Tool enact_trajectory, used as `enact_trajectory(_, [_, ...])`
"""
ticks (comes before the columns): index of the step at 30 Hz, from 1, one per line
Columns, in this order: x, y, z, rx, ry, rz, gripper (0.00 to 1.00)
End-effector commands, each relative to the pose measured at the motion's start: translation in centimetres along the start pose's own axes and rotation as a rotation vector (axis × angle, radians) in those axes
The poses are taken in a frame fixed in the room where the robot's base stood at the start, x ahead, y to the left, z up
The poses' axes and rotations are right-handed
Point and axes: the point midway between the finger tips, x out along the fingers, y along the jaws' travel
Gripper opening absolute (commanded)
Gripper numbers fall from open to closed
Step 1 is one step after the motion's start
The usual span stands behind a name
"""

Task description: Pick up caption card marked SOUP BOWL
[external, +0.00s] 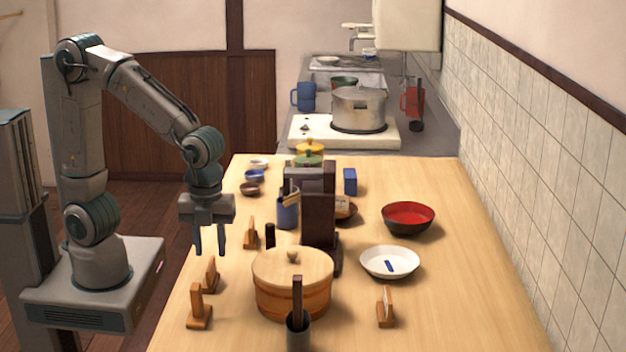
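Several small wooden stands that look like caption card holders are on the table. Two are at the near left edge, one upright in front (200,308) and one just behind it (211,275). Another stand (251,234) is farther back, right of my gripper. A further stand (386,308), with a pale card edge showing, is at the near right, in front of the white dish. No lettering is readable, so I cannot tell which is marked SOUP BOWL. My gripper (210,248) points down near the table's left edge, fingers apart and empty.
A lidded wooden tub (293,290) and a dark cup (298,334) are front centre. A tall brown block (318,220) stands behind. A red-and-black bowl (408,217) and a white dish (390,262) are right. The table's far right is clear.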

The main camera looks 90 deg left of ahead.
Motion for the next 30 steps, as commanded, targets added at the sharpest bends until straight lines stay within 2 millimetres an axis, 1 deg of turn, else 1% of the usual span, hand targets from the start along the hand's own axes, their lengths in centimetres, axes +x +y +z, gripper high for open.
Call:
enact_trajectory(2, [0.7,0.1,-0.1,0.001,-0.001,0.003,0.34])
enact_trajectory(7, [3.2,0.2,-0.8,0.001,-0.002,0.004,0.34])
enact_trajectory(10, [4.5,0.1,-0.8,0.000,-0.001,0.003,0.34])
enact_trajectory(14, [5.2,0.1,-0.8,0.000,0.000,0.001,0.34])
enact_trajectory(20, [5.2,0.1,-0.8,0.000,0.000,0.000,0.34])
enact_trajectory(21, [5.2,0.1,-0.8,0.000,0.000,0.000,0.23])
enact_trajectory(23, [5.2,0.1,-0.8,0.000,0.000,0.000,0.06])
enact_trajectory(24, [5.2,0.1,-0.8,-0.001,0.000,0.000,0.00])
enact_trajectory(30, [5.2,0.1,-0.8,-0.001,0.000,0.000,0.00])
